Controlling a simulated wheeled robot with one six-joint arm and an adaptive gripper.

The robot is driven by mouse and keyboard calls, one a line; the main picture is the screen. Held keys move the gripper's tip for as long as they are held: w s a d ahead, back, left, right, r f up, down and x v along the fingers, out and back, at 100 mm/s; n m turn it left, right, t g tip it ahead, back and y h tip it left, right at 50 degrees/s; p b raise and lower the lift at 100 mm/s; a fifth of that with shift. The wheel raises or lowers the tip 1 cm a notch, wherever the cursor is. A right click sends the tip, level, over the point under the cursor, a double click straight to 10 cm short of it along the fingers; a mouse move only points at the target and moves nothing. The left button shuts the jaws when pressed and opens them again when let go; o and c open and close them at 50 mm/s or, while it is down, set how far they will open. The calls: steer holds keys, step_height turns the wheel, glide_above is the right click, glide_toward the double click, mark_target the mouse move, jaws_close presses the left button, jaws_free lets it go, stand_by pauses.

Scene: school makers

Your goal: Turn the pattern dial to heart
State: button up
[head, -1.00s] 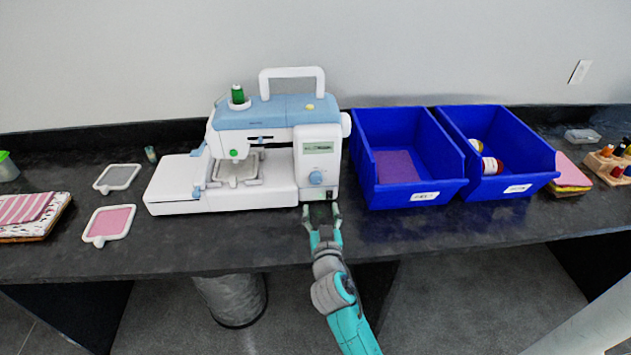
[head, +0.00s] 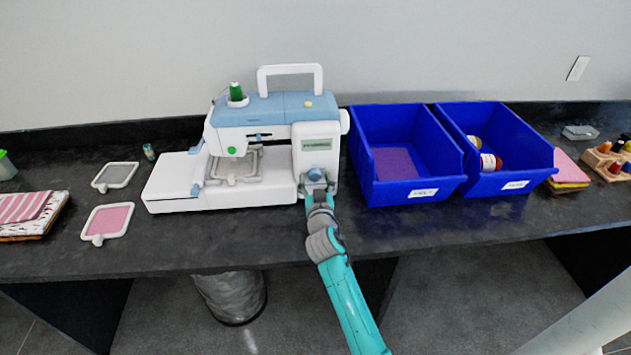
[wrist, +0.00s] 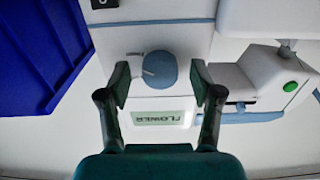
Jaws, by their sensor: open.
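The embroidery machine (head: 262,138) is white and light blue and stands on the dark counter. Its blue round pattern dial (wrist: 160,69) is on the front of the right column, with a pale pointer line. It also shows in the head view (head: 316,174), partly covered by my gripper. The small green display (wrist: 162,118) appears upside down in the wrist view and seems to read "FLOWER". My gripper (wrist: 160,82) is open, with one finger on each side of the dial; I cannot tell whether they touch it. In the head view my gripper (head: 317,187) is at the column's front.
Two blue bins (head: 415,190) (head: 508,182) stand close to the right of the machine. A pink hoop (head: 107,221) and a grey hoop (head: 115,176) lie to its left. The counter in front of the machine is clear.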

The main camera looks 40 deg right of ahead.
steer(key=c, duration=1.1)
steer(key=shift+c, duration=0.2)
steer(key=shift+n, duration=0.3)
steer(key=n, duration=1.1)
steer(key=shift+r, duration=0.1)
